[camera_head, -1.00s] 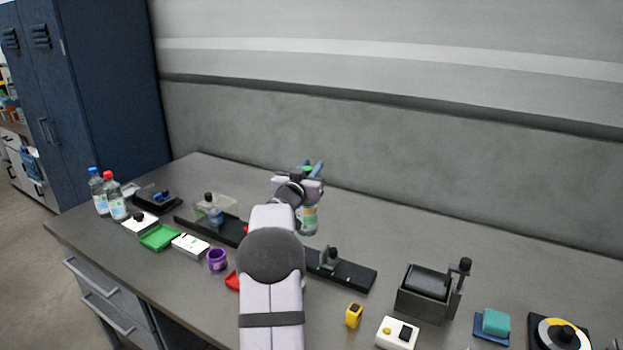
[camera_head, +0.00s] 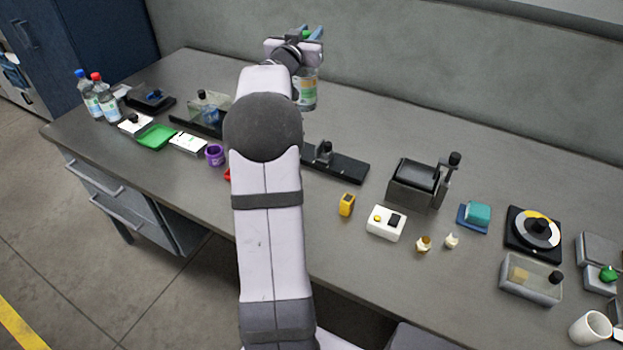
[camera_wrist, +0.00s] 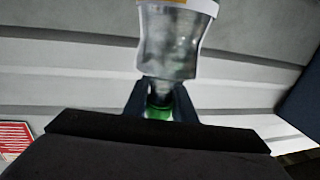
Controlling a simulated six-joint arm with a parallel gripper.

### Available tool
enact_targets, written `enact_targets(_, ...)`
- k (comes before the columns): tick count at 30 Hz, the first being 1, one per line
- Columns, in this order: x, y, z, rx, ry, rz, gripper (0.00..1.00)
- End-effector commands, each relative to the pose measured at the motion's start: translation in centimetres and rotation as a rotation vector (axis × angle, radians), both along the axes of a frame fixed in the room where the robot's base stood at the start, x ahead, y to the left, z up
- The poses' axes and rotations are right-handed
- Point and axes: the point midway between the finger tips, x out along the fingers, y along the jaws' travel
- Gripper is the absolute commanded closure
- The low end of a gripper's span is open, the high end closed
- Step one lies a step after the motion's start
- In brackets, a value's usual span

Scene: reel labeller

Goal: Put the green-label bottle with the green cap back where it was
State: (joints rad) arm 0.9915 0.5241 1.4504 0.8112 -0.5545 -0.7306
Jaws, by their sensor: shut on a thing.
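My gripper (camera_head: 304,38) is shut on the green-label bottle (camera_head: 308,92), over the far side of the table. The bottle hangs upright below the gripper, its upper part hidden by the gripper and wrist. The wrist view shows the clear bottle body (camera_wrist: 172,45) and the green cap (camera_wrist: 158,108) between the two dark fingers. Whether the bottle's base touches the table I cannot tell from these views.
A blue-capped bottle (camera_head: 88,98) and a red-capped bottle (camera_head: 105,102) stand at the table's far left. A black rail (camera_head: 340,165) lies mid-table, partly behind my arm. A black roller device (camera_head: 418,185) stands right of it. The back right of the table is clear.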

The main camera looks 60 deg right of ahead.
Motion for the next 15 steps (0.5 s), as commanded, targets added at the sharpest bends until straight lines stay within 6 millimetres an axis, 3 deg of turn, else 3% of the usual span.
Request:
enact_targets(8,-2.1,2.7,-1.2,-0.003,0.000,0.000,1.00)
enact_targets(15,-5.0,6.7,-5.2,-0.001,0.001,-0.005,1.00)
